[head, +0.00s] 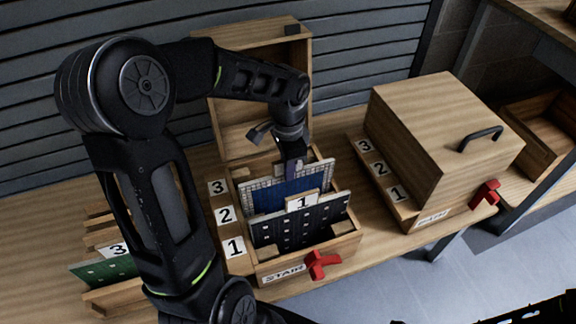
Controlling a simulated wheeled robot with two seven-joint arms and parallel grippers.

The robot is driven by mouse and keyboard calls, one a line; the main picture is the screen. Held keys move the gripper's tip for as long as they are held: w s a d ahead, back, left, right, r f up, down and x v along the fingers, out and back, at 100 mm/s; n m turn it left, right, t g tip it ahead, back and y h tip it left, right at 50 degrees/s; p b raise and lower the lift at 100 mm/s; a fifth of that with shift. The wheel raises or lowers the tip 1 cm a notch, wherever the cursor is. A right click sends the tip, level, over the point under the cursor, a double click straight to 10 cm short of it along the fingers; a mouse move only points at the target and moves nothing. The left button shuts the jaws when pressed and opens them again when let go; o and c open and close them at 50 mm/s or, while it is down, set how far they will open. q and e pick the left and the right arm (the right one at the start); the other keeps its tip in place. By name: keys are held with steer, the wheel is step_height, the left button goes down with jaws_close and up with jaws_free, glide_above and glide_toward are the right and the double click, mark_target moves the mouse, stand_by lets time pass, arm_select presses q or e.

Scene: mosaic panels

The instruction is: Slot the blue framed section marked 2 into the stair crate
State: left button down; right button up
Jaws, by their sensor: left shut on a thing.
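The blue section (282,194), with a pale tiled border, stands upright inside the stair crate (335,246). It is behind a dark section marked 1 (298,226), which hides its lower part, so I cannot tell how deep it sits. Its number 2 is not visible. My left gripper (291,168) is at its top edge and shut on it. The crate's side shows the labels 3, 2 and 1 from back to front, and the blue section stands roughly level with label 2 (226,215). My right gripper is not in view.
The crate's open lid (222,100) stands behind it. A closed wooden crate (440,120) with a black handle is to the right. A rack at the left holds a green section marked 3 (105,271), partly behind my arm. Red latches (322,265) project at the front.

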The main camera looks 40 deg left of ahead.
arm_select(q)
steer(key=shift+f, duration=0.3)
steer(key=c, duration=1.4)
jaws_free()
steer(key=shift+c, duration=0.2)
step_height(320, 180, up, 8)
steer(key=shift+f+p, duration=0.1)
steer(key=shift+p, duration=0.4)
